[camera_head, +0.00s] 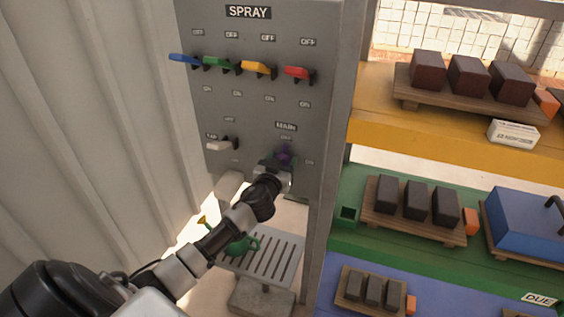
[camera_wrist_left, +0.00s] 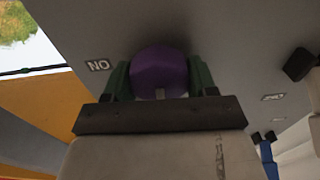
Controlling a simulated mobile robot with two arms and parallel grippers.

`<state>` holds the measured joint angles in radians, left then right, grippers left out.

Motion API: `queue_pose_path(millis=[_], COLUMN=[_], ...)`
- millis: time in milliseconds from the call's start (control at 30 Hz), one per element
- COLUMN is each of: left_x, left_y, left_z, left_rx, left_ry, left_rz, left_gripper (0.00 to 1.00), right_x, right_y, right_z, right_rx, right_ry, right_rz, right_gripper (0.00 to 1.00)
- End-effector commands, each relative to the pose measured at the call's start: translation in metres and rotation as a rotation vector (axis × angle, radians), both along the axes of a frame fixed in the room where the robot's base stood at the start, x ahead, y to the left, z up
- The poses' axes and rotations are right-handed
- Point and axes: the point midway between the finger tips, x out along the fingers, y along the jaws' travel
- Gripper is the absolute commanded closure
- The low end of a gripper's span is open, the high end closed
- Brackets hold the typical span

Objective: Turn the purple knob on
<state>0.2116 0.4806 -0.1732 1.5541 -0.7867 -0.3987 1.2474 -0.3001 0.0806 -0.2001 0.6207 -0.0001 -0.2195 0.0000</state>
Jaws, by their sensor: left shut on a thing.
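The purple knob (camera_head: 285,153) sits low on the right of the grey spray panel (camera_head: 222,110), under the "MAIN" label. My left gripper (camera_head: 277,163) is at the knob, its arm reaching in from the lower left. In the left wrist view the purple knob (camera_wrist_left: 160,73) lies between the two green fingers of my left gripper (camera_wrist_left: 160,85), which are shut on it from both sides. An "ON" label, upside down in this view, is on the panel beside the knob. The gripper body hides part of the knob in the head view. My right gripper is not in view.
Blue, green, yellow and red levers (camera_head: 258,67) line the panel's upper part, with a white lever (camera_head: 220,145) left of the knob. Shelves with dark bricks (camera_head: 417,200) stand to the right. A green watering can (camera_head: 238,243) is on a grate below.

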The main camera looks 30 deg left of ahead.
Motion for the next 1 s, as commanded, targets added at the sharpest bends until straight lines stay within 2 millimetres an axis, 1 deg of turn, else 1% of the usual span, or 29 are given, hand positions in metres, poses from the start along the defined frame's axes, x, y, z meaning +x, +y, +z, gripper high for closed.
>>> queue_pose_path(millis=[167, 367, 1000], left_x=[0.0001, 0.0004, 0.0012], left_y=[-0.0002, -0.0013, -0.0037], left_z=[0.0001, 0.0001, -0.0008], left_rx=[0.068, 0.212, 0.803], left_ry=[0.015, 0.050, 0.192], left_rz=[0.000, 0.000, 0.001], left_gripper=[0.67, 0.67, 0.67], right_x=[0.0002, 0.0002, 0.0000], right_y=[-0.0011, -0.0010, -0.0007], right_z=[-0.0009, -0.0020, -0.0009], right_rx=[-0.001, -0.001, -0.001], right_ry=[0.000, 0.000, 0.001], right_rz=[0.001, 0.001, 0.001], right_gripper=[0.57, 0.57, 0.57])
